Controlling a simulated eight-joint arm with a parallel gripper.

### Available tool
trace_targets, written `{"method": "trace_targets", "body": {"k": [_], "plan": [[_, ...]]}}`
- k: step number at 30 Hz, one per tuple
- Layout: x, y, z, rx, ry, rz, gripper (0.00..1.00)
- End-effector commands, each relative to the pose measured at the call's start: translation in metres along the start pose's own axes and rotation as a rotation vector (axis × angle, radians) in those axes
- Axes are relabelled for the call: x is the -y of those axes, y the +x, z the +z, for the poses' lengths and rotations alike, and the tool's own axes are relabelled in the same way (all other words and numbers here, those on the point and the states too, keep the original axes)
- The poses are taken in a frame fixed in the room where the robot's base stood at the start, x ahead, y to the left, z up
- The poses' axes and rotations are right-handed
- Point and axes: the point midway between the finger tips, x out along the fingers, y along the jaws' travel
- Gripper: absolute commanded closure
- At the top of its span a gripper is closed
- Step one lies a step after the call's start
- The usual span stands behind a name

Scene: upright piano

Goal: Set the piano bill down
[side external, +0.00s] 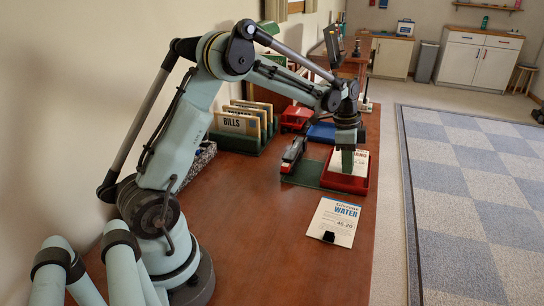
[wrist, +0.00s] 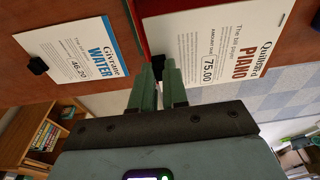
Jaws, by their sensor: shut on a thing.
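The piano bill (wrist: 214,42) is a cream sheet printed "PIANO" and 75.00, with a black clip (wrist: 158,68) at its edge. My gripper (wrist: 164,82) is shut on that clip, with green fingers close together. In the side view the bill (side external: 361,158) lies flat over the red tray (side external: 343,182), inside its outline. My gripper (side external: 348,165) points down there and hides part of the bill. I cannot tell whether the bill touches the tray floor.
The water bill (side external: 336,218), with its own black clip, lies on the desk (side external: 270,240) in front of the tray.

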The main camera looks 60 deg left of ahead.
Motion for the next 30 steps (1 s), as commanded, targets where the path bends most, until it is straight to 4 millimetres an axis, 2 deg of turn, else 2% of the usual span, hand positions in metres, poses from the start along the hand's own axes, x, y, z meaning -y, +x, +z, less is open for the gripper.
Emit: {"method": "trace_targets", "body": {"k": [4,12,25,26,30], "plan": [[0.004,0.008,0.003,0.000,0.001,0.000,1.00],[0.003,0.040,0.008,0.000,0.001,0.000,1.00],[0.003,0.045,0.009,0.000,0.000,0.000,1.00],[0.003,0.045,0.009,0.000,0.000,0.000,0.82],[0.003,0.045,0.009,0.000,0.000,0.000,0.61]]}}
